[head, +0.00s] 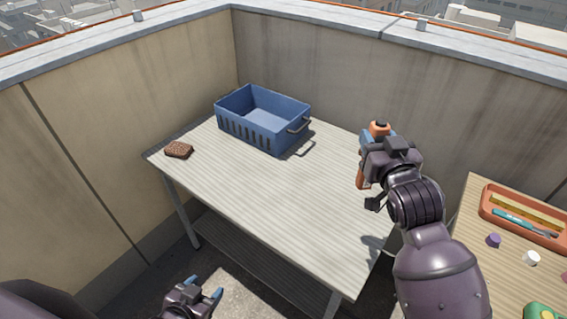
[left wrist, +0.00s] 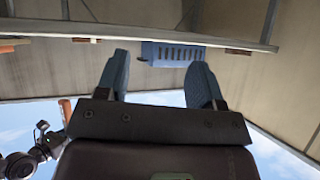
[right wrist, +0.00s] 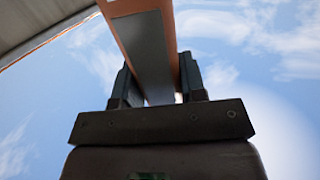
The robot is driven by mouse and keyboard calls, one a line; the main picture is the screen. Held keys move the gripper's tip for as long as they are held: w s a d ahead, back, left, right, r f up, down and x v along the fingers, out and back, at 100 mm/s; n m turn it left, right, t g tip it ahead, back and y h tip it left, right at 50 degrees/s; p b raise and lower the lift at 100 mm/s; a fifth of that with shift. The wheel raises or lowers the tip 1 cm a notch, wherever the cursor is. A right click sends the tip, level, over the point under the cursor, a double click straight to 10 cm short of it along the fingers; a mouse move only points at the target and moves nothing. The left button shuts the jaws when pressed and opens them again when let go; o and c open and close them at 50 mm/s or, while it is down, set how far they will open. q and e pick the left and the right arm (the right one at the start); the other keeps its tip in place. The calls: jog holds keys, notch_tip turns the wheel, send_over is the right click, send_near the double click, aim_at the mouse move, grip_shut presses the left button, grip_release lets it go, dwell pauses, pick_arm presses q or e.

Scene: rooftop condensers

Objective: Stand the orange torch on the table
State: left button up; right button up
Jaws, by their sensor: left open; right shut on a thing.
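The orange torch (head: 361,176) is in my right gripper (head: 375,150), over the right end of the grey slatted table (head: 250,185). Its orange top shows above the gripper and its lower end below, so it looks roughly upright. I cannot tell whether its lower end touches the table. In the right wrist view the torch (right wrist: 140,45), orange with a dark grey strip, sits between both fingers. My left gripper (head: 205,298) is open and empty, low in front of the table. Its two blue fingers (left wrist: 160,80) stand apart in the left wrist view.
A blue basket (head: 262,118) with a handle stands at the table's back. A brown brick-like block (head: 178,150) lies at the left corner. The middle of the table is clear. A wooden side table (head: 500,280) at right holds an orange tray (head: 488,204) and small caps. Walls enclose the back.

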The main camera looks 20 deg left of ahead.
notch_tip(320, 180, down, 20)
jog(key=a+b, duration=0.1)
jog(key=b, duration=0.3)
jog(key=shift+w+a+y+b, duration=0.3)
jog(key=shift+a, duration=0.05)
dwell(0.3)
jog(key=shift+f, duration=0.2)
jog(key=o, duration=1.1)
jog(key=shift+o, duration=0.2)
